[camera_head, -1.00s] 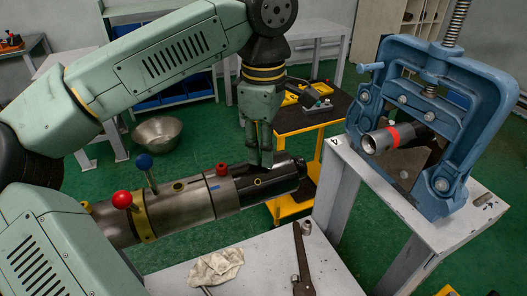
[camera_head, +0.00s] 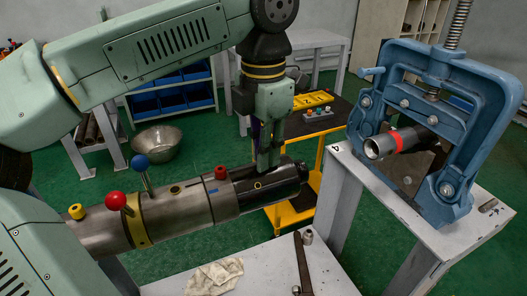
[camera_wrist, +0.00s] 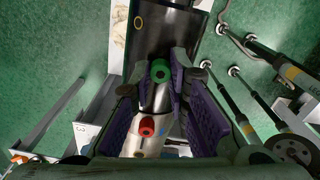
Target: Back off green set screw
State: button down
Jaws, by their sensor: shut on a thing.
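The green set screw (camera_wrist: 160,70) shows in the wrist view as a green ring with a dark centre, on top of the dark pipe section (camera_wrist: 170,30). My gripper (camera_wrist: 162,76) has its fingertips on either side of the screw, shut on it. In the head view my gripper (camera_head: 264,173) points down at the dark pipe section (camera_head: 280,183), and its fingers hide the screw. A red set screw (camera_head: 221,173) stands on the steel part of the pipe, and it also shows in the wrist view (camera_wrist: 146,126) between the fingers.
A red-ball lever (camera_head: 117,201), a blue-ball lever (camera_head: 141,161) and a yellow screw (camera_head: 77,211) stand up from the pipe at left. A blue vise (camera_head: 440,130) is at right. A cloth (camera_head: 212,277) lies on the white table below.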

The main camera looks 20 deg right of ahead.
jog(key=n, duration=0.3)
jog(key=shift+s+f+n, duration=0.1)
jog(key=shift+f+n, duration=0.1)
jog(key=shift+n, duration=0.2)
jog(key=n, duration=0.7)
jog(key=shift+n, duration=1.9)
jog(key=c, duration=1.5)
grip_release()
jog(key=shift+r, duration=0.1)
jog(key=shift+c, duration=0.2)
